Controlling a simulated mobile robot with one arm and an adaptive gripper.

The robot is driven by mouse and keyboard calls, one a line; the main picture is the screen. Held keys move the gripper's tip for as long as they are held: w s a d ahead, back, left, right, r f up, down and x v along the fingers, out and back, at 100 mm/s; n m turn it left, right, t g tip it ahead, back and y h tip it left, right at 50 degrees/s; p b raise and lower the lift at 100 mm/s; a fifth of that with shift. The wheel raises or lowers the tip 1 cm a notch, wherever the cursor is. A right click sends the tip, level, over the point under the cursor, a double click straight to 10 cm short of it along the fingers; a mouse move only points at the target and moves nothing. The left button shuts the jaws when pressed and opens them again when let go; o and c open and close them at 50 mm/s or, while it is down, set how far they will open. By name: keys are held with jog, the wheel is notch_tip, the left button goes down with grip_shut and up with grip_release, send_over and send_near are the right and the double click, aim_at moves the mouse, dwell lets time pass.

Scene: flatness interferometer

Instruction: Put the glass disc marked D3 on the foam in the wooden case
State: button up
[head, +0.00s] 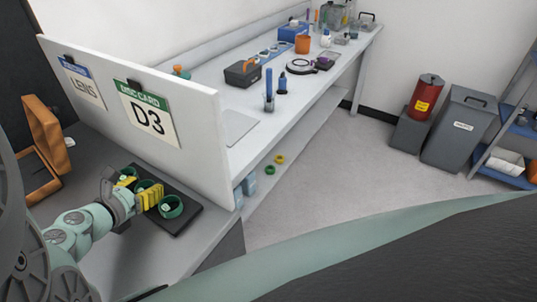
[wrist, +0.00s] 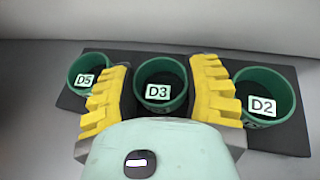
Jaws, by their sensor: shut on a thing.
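The item marked D3 (wrist: 159,91) is a round green cup-like piece with a dark inside and a white label. It stands in the middle of a row on a dark tray (wrist: 280,143). My gripper (wrist: 161,84) has one yellow finger on each side of it and is shut on it. In the head view my gripper (head: 149,194) is low over the tray (head: 186,219). I cannot tell whether D3 is clear of the tray. The wooden case (head: 44,131) is open at the far left, its lid raised; its inside is only partly visible.
Similar green pieces marked D5 (wrist: 88,74) and D2 (wrist: 264,96) stand close on either side of D3. A white partition (head: 205,125) with a card reading D3 (head: 149,112) rises just behind the tray. A long bench with tools (head: 225,125) lies beyond it.

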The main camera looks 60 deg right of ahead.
jog(key=shift+d+r, duration=0.15)
jog(key=shift+d, duration=0.05)
jog(key=shift+f+b, duration=0.3)
jog(key=shift+b, duration=0.05)
jog(key=o, duration=1.1)
jog(key=shift+r, duration=0.1)
jog(key=shift+a+r+p, duration=0.1)
jog(key=shift+r+p, duration=0.15)
jog(key=shift+p, duration=0.55)
